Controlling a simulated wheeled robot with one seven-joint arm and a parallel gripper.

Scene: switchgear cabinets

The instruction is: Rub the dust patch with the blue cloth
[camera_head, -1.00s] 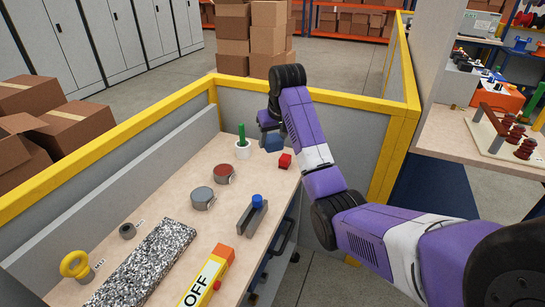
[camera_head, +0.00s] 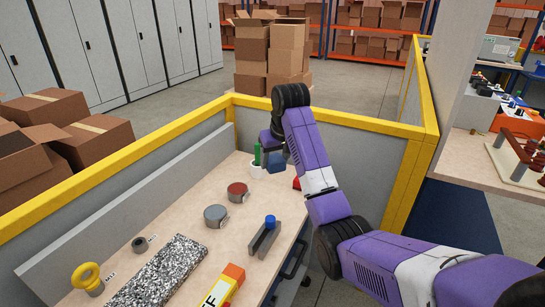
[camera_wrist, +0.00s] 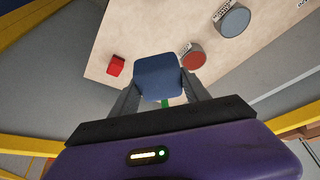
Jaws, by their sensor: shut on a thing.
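The blue cloth (camera_wrist: 158,77) looks like a dark blue rounded pad between my two fingers in the wrist view. It also shows in the head view (camera_head: 277,164), above the far end of the bench. My gripper (camera_wrist: 159,90) is shut on it. In the head view my arm hides much of the gripper. I cannot make out a clear dust patch in either view. A speckled black-and-white slab (camera_head: 160,272) lies on the near part of the bench.
A red cube (camera_wrist: 115,65), a red-topped can (camera_head: 237,191) and a grey can (camera_head: 215,215) are on the bench (camera_head: 190,218). A yellow-railed partition (camera_head: 330,118) borders the far side.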

